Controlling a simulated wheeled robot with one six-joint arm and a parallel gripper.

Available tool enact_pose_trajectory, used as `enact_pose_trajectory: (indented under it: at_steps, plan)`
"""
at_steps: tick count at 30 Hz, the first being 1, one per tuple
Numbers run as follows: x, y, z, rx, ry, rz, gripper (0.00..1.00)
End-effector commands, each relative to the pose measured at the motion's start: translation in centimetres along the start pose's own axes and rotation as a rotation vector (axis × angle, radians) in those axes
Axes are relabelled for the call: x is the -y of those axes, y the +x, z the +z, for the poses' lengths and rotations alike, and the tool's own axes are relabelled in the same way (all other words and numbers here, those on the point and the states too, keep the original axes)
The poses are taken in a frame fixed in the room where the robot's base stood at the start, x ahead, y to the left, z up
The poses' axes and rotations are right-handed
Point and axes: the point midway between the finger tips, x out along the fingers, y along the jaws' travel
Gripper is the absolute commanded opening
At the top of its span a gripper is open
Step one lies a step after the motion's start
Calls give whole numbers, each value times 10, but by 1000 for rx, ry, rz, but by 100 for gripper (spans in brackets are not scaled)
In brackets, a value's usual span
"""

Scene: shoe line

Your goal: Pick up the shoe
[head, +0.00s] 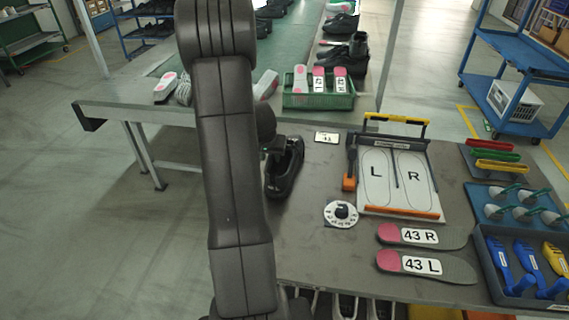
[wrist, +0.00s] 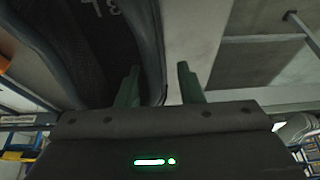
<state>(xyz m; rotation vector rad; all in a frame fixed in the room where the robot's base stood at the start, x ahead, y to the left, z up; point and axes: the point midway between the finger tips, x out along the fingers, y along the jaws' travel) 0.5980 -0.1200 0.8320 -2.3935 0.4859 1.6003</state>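A black shoe (head: 286,168) stands on the grey table, just right of my arm in the head view. My arm hides part of its surroundings. In the wrist view the shoe (wrist: 95,40) fills the upper left, with pale marks inside its opening. My gripper (wrist: 160,84) shows two green fingers set apart, so it is open. Its left finger overlaps the shoe's opening, and its right finger shows outside the rim. The rim's edge appears between them; contact cannot be told. In the head view my gripper (head: 277,147) is small and dark at the shoe's upper end.
Right of the shoe are an orange-handled tool (head: 349,172), a round white dial (head: 341,214), an L/R board (head: 398,180) and 43 R (head: 425,236) and 43 L insoles (head: 425,266). A green basket (head: 318,100) of insoles stands behind.

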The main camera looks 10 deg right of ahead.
Motion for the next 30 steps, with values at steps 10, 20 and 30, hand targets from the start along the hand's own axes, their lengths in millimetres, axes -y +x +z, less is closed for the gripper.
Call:
enact_pose_trajectory:
  at_steps: [10,20,30]
  plan:
    - [0,18,0,0,0,-1,34]
    - [0,18,0,0,0,-1,0]
    - [0,15,-2,-2,0,-1,0]
